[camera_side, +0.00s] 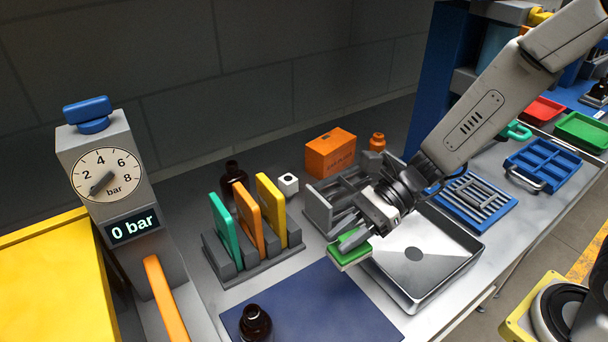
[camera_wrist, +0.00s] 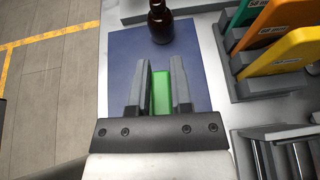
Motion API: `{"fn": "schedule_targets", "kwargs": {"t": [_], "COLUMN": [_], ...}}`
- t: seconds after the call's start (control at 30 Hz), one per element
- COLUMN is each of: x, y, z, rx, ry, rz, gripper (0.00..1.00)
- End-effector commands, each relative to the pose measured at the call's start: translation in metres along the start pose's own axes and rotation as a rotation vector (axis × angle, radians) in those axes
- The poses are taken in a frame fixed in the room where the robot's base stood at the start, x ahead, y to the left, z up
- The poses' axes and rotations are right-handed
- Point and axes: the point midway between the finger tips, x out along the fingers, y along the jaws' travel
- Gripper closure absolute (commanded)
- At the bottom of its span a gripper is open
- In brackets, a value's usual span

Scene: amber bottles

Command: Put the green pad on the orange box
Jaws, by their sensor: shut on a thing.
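My gripper (camera_side: 346,243) is shut on the green pad (camera_side: 350,254) and holds it above the bench, beside the blue mat and the metal tray. In the wrist view the green pad (camera_wrist: 161,94) sits between the two grey fingers of my gripper (camera_wrist: 160,92), with the blue mat behind it. The orange box (camera_side: 330,154) stands at the back of the bench, behind a grey divided rack. Its top looks clear. The orange box is not in the wrist view.
A rack (camera_side: 262,264) with teal, orange and yellow plates stands left of my gripper. An amber bottle (camera_side: 255,325) stands on the blue mat (camera_side: 320,305). A metal tray (camera_side: 425,270) lies right.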

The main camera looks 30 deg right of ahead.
Motion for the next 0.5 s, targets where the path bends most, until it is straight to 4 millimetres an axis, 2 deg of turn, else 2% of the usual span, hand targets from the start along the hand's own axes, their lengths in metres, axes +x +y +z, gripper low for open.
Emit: {"fn": "schedule_targets", "kwargs": {"t": [0.03,0.2,0.37,0.5], "x": [-0.009,-0.045,-0.087,-0.129], "y": [-0.016,-0.068,-0.114,-0.148], "z": [0.001,0.004,0.006,0.009], "rx": [0.012,0.072,0.129,0.178], "ry": [0.003,0.012,0.014,0.01], "rz": [-0.042,-0.18,-0.315,-0.432], "gripper": [1.0,1.0,1.0,1.0]}}
